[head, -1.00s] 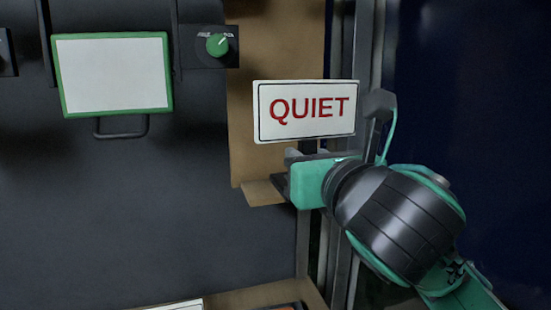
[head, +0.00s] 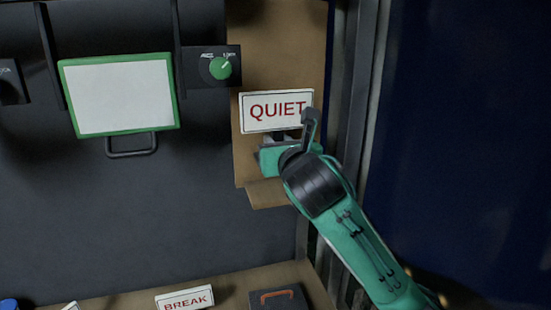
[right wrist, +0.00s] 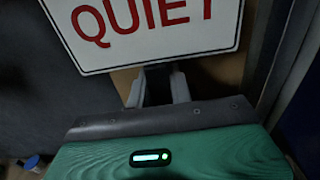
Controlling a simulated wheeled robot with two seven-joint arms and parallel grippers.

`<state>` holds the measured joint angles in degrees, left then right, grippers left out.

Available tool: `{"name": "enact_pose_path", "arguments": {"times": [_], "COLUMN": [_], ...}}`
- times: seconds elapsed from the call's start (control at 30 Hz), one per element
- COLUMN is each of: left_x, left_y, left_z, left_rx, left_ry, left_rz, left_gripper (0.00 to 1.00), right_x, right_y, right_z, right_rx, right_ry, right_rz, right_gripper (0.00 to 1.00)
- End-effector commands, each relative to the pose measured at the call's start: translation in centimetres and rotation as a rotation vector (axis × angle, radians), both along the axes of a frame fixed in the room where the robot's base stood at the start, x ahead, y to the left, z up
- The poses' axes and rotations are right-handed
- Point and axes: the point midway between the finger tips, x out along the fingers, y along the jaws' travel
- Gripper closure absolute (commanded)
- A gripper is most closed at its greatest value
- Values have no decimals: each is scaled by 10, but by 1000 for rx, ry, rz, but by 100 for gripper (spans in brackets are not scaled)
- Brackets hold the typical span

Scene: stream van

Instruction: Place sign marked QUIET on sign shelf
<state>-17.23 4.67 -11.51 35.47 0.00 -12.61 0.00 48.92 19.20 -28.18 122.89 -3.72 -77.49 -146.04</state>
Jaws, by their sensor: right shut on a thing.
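The QUIET sign (head: 277,111) is a white plate with a thin black border and red letters. My right gripper (head: 282,137) is shut on the dark stem under the plate and holds it upright. In the right wrist view the sign (right wrist: 150,30) stands beyond my right gripper (right wrist: 158,88), whose two grey fingers press the stem from both sides. The sign shelf (head: 266,193) is a small brown ledge on a tan back panel, below the sign. My arm hides its right part. The sign is above the ledge and apart from it. My left gripper is not in view.
A green-framed white panel (head: 123,96) with a handle hangs left of the shelf. A green knob (head: 220,68) is beside it. Below, a counter holds a BREAK sign (head: 185,299) and a dark box with an orange handle (head: 278,297). A metal post stands close on the right.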

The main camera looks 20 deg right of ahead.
Motion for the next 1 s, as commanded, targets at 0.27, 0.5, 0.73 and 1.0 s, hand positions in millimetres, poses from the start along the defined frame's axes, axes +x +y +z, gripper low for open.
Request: {"name": "enact_pose_path", "arguments": {"times": [0.27, 0.5, 0.73, 1.0], "left_x": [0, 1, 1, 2], "left_y": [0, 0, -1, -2], "left_z": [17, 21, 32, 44], "left_rx": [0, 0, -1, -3], "left_ry": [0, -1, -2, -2], "left_rz": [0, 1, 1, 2], "left_gripper": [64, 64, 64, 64], "right_x": [10, 10, 10, 13], "right_y": [0, 1, 0, 0], "right_z": [-23, -35, -56, -69], "right_rx": [2, 1, 2, 1], "right_ry": [3, 0, 4, 1], "right_rz": [1, 1, 0, 0], "right_gripper": [100, 100, 100, 100]}}
